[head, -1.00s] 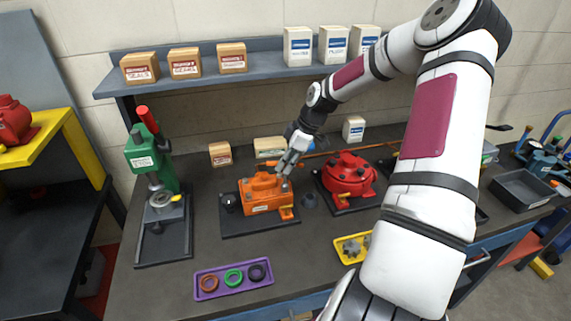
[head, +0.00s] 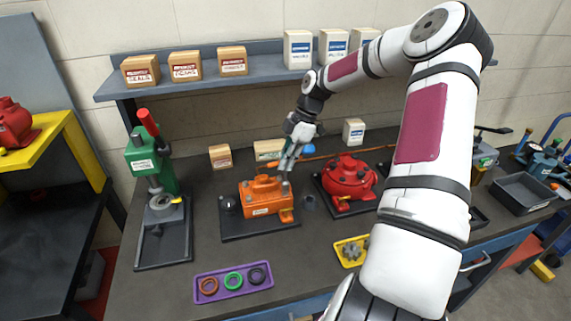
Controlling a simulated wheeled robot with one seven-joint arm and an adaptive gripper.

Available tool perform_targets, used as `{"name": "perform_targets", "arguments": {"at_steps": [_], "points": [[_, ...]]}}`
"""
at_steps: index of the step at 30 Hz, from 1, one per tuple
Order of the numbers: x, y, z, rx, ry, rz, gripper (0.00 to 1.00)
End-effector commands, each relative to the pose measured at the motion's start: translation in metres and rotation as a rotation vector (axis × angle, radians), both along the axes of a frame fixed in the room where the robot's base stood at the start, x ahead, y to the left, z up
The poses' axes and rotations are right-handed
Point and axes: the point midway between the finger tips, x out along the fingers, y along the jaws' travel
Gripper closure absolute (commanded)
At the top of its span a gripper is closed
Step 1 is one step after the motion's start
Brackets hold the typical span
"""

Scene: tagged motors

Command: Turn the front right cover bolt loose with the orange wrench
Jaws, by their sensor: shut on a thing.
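The orange motor (head: 262,208) sits on a dark base plate (head: 237,232) in the middle of the bench. My gripper (head: 287,168) points down just above the motor's back right side. It is shut on what looks like the orange wrench (head: 271,165), whose orange end shows left of the fingers. A thin orange-brown bar (head: 320,157) shows to the right; I cannot tell whether it is part of the wrench. The cover bolts are too small to pick out clearly, and I cannot tell whether the wrench touches the front right one.
A red motor (head: 348,178) stands close on the right, and a green press (head: 150,160) on the left. A purple tray (head: 234,291) with rings and a yellow tray (head: 344,261) lie in front. Boxes stand behind, below the shelf (head: 205,82).

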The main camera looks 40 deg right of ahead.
Motion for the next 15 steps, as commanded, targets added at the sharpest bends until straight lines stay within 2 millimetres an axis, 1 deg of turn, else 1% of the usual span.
{"name": "perform_targets", "arguments": {"at_steps": [8, 15], "points": [[0.0, 0.0, 0.002, 0.0, -0.001, 0.0, 1.0], [0.001, 0.0, 0.021, -0.002, -0.002, -0.001, 1.0]]}}
